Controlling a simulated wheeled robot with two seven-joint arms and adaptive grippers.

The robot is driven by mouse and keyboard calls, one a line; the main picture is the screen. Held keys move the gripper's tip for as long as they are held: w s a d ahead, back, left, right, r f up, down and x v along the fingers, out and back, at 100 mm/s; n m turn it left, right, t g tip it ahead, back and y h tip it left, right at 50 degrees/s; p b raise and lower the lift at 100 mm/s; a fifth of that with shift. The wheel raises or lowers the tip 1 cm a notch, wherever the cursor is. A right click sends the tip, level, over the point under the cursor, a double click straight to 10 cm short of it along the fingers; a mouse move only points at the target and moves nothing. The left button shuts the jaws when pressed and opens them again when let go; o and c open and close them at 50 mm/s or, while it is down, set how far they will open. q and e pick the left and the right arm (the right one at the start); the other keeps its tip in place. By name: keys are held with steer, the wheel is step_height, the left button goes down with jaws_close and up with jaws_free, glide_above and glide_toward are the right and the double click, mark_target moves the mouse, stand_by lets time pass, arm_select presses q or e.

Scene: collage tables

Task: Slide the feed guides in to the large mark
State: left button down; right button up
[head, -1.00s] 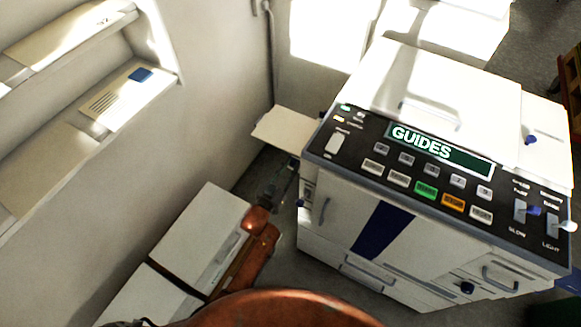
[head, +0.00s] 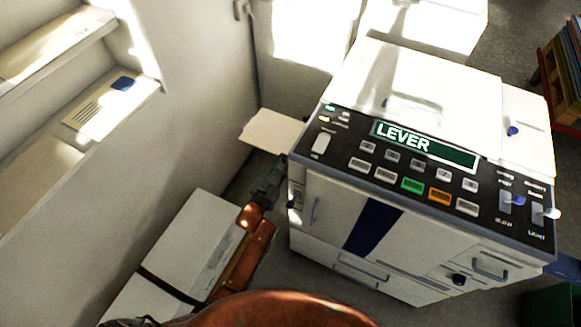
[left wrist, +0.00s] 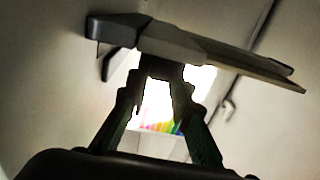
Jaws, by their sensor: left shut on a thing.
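The machine (head: 330,215) is a white copier-like unit whose panel display (head: 425,146) reads "LEVER". A pale feed tray (head: 272,130) sticks out from its left side. My left gripper (head: 272,170) is just below this tray, beside the machine. In the left wrist view my left gripper (left wrist: 162,80) is shut on a small dark part (left wrist: 161,68) under a grey tray-like piece (left wrist: 200,48). I cannot tell the feed guides apart or see the large mark. My right gripper is not in view.
White cabinets (head: 180,240) stand at the lower left, close to my left arm. A wall with shelves (head: 110,100) is on the left. A rack of coloured items (head: 565,70) stands at the far right.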

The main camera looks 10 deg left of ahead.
arm_select(q)
steer(key=shift+d, duration=0.1)
steer(key=c, duration=2.2)
jaws_free()
steer(key=shift+s, duration=0.1)
steer(key=o, duration=0.5)
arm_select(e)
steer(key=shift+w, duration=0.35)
arm_select(q)
steer(key=shift+s+a, duration=0.2)
steer(key=shift+s, duration=0.05)
steer(key=v, duration=1.1)
steer(key=shift+s, duration=0.2)
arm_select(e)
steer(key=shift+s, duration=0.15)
